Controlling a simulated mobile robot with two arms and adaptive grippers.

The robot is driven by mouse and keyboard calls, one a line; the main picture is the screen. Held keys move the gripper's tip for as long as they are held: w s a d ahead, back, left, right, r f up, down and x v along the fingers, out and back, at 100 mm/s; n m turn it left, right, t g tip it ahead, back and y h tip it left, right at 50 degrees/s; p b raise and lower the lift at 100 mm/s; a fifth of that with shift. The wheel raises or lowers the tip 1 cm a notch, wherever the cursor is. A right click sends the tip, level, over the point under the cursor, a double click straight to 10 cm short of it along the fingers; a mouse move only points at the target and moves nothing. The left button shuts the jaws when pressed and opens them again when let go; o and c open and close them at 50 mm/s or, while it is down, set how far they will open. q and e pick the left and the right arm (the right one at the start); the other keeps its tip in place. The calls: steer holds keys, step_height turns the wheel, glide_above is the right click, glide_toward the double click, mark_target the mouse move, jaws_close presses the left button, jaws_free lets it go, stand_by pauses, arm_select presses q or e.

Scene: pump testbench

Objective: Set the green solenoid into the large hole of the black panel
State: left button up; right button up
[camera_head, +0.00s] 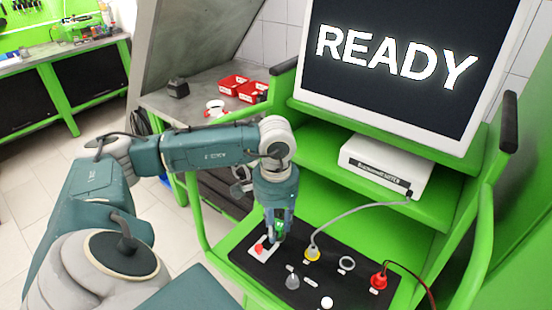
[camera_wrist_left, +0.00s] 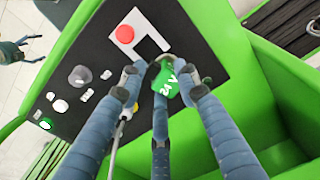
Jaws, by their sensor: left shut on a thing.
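The green solenoid (camera_wrist_left: 165,84), with white lettering, is between the fingers of my left gripper (camera_wrist_left: 160,88) in the left wrist view. My left gripper (camera_head: 278,234) is shut on it, just over the left part of the black panel (camera_head: 335,277). Only a little of the solenoid's green (camera_head: 280,227) shows in the head view. Beside it is a white plate (camera_wrist_left: 139,18) with a red button (camera_wrist_left: 125,34) and a dark square area. The fingers hide the solenoid's lower end, so I cannot tell whether it touches the panel. My right gripper is not in view.
A yellow connector (camera_head: 312,254) with a grey cable, a ring-shaped socket (camera_head: 347,263), a red connector (camera_head: 379,281) and a grey knob (camera_head: 292,282) stand on the panel. A white box (camera_head: 386,165) and a screen reading READY (camera_head: 400,58) are behind.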

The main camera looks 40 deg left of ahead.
arm_select(q)
steer(key=shift+f, duration=0.15)
steer(key=o, duration=1.4)
steer(key=shift+r+p, duration=1.9)
steer(key=shift+r, duration=2.15)
steer(key=shift+f, duration=0.1)
